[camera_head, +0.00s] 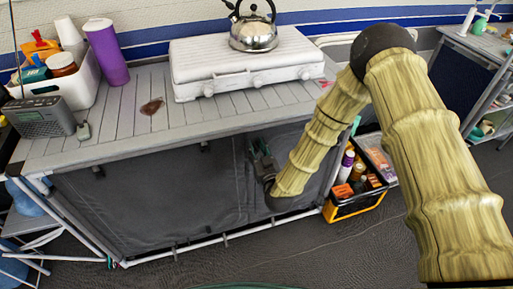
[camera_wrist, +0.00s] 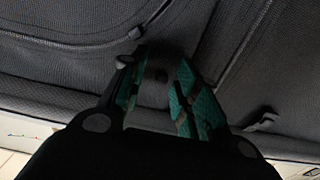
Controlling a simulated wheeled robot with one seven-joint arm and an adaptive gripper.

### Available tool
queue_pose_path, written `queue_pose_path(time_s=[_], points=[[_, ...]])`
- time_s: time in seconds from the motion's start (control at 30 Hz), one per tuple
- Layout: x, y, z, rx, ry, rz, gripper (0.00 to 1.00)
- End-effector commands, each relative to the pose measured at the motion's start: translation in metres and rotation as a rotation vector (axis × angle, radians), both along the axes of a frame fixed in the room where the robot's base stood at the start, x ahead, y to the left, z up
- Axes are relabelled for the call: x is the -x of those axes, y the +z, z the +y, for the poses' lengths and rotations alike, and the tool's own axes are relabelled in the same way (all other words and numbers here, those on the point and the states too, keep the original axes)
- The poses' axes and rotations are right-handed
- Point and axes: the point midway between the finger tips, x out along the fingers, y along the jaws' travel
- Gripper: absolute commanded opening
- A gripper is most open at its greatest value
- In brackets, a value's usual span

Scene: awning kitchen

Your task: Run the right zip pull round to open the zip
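My gripper (camera_head: 262,152) is at the dark fabric front (camera_head: 150,200) of the kitchen unit, right of its middle. In the wrist view my gripper (camera_wrist: 162,62) has its two green-padded fingers apart, with the dark fabric (camera_wrist: 60,80) close beyond. A curved seam or zip line (camera_wrist: 90,45) runs at upper left, and another line shows at upper right. A small grey tab (camera_wrist: 125,61) lies beside the left fingertip. A dark tab (camera_wrist: 264,120) sticks out at the right. I cannot tell which is the right zip pull. A greyish patch shows between the fingers; I cannot make out what it is.
The slatted worktop (camera_head: 125,120) above carries a white stove (camera_head: 245,65) with a kettle (camera_head: 253,28), a purple cup (camera_head: 106,52) and a radio (camera_head: 40,117). A yellow-and-black crate (camera_head: 355,205) of bottles stands right of the fabric front. The floor in front is clear.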

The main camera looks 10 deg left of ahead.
Motion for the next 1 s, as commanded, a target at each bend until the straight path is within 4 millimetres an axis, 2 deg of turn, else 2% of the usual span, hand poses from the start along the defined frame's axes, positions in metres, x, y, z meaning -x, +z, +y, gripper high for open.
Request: queue_pose_path(time_s=[0.17,0.6,0.8,1.0], points=[[0.018,-0.001,-0.008,0.001,0.001,0.003,0.31],[0.088,-0.001,-0.039,0.0,0.0,0.003,0.31],[0.104,-0.001,-0.046,-0.001,0.0,0.001,0.31],[0.108,-0.001,-0.048,-0.001,0.0,0.001,0.31]])
